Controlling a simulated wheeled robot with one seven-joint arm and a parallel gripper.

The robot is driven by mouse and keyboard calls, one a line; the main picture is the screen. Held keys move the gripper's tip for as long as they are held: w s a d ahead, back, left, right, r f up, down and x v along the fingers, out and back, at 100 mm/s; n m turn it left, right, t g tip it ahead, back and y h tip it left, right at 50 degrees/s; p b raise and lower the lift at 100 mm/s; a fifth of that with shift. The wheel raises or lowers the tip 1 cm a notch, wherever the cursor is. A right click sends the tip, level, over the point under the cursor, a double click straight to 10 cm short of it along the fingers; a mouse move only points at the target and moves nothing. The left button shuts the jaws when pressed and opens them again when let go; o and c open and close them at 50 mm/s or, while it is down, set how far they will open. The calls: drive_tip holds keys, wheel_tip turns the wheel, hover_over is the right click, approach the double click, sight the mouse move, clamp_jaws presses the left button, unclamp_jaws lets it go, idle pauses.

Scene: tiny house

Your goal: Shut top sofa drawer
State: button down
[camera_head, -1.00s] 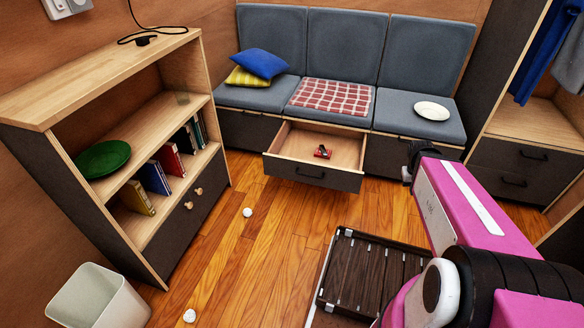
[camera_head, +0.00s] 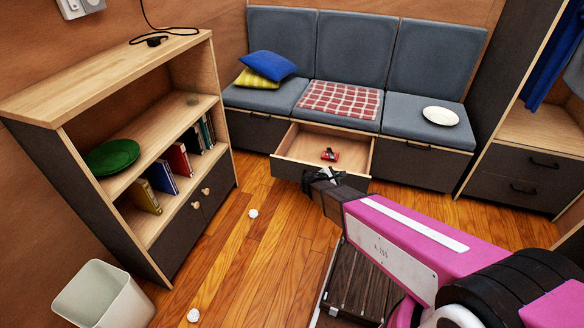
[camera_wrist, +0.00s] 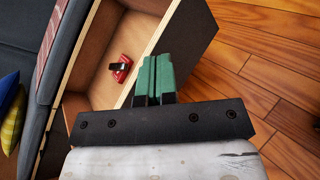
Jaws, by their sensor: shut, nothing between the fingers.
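The sofa drawer (camera_head: 287,168) under the middle seat stands pulled out, with a dark front and pale wooden sides. A small red item with a black part (camera_head: 329,154) lies inside it, and it also shows in the wrist view (camera_wrist: 120,68). My gripper (camera_head: 325,174) is at the drawer's dark front in the head view and hides part of it. In the wrist view its green fingers (camera_wrist: 154,76) are together and empty, overlapping the drawer's front edge (camera_wrist: 160,45). I cannot tell whether they touch it. The drawer's handle is hidden behind my gripper.
A bookshelf (camera_head: 125,75) stands at left, a wardrobe (camera_head: 520,150) at right. A bin (camera_head: 105,295) and white crumpled balls (camera_head: 253,213) are on the wooden floor. A dark slatted tray (camera_head: 355,285) lies below my arm.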

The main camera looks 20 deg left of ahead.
drive_tip(key=s+a+f+n+t+y, duration=0.2)
drive_tip(key=a+n, duration=0.2)
drive_tip(key=a, duration=0.3)
drive_tip(key=s+a+f+n+t+y, duration=0.2)
drive_tip(key=a+n, duration=0.1)
drive_tip(key=a, duration=0.4)
drive_tip(key=n+t+y, duration=0.2)
drive_tip(key=n+y, duration=0.2)
drive_tip(key=n, duration=0.2)
approach(294, 163)
drive_tip(key=w, duration=0.7)
drive_tip(key=shift+w+a, duration=0.2)
drive_tip(key=shift+w, duration=0.1)
drive_tip(key=w+a, duration=0.1)
drive_tip(key=w, duration=2.9)
drive_tip(key=shift+w+a, duration=0.3)
drive_tip(key=shift+a, duration=0.1)
